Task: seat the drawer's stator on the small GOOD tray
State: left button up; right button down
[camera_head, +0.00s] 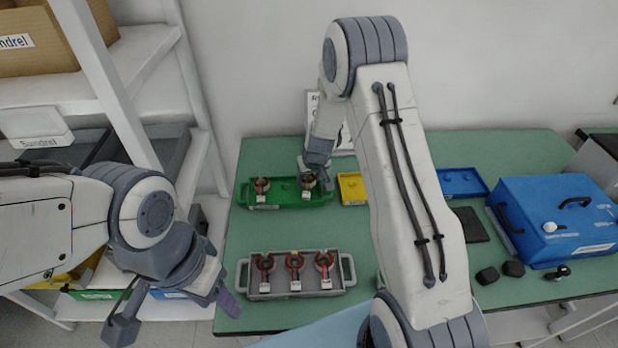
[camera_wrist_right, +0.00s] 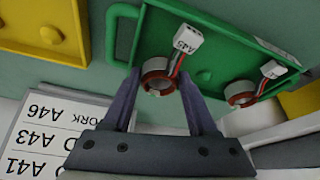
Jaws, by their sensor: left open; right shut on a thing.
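The small green tray (camera_head: 285,196) stands at the back left of the table. One red-wound stator (camera_head: 261,186) sits at its left end. A second stator (camera_head: 308,182) is at its right end, under my right gripper (camera_head: 318,166). In the right wrist view my right gripper (camera_wrist_right: 160,95) is shut on this stator (camera_wrist_right: 158,78), which has a white tag reading A45. It is over the green tray (camera_wrist_right: 215,48); whether it rests fully down, I cannot tell. My left gripper (camera_head: 176,314) is open and empty, left of the table.
A grey tray (camera_head: 305,284) with three stators stands at the front left. A yellow tray (camera_head: 351,188) and a blue tray (camera_head: 462,181) are at the back. A blue case (camera_head: 555,212) is at right. A printed sheet (camera_wrist_right: 40,145) stands close behind the green tray.

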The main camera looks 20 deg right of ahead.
jog(key=shift+f+b, duration=0.25)
jog(key=shift+b, duration=0.05)
dwell(0.5)
jog(key=shift+c, duration=1.7)
grip_release()
jog(key=shift+r, duration=0.15)
jog(key=shift+r+p, duration=2.35)
jog(key=shift+r, duration=0.1)
jog(key=o, duration=0.3)
jog(key=shift+o, duration=0.2)
jog(key=shift+f, duration=0.1)
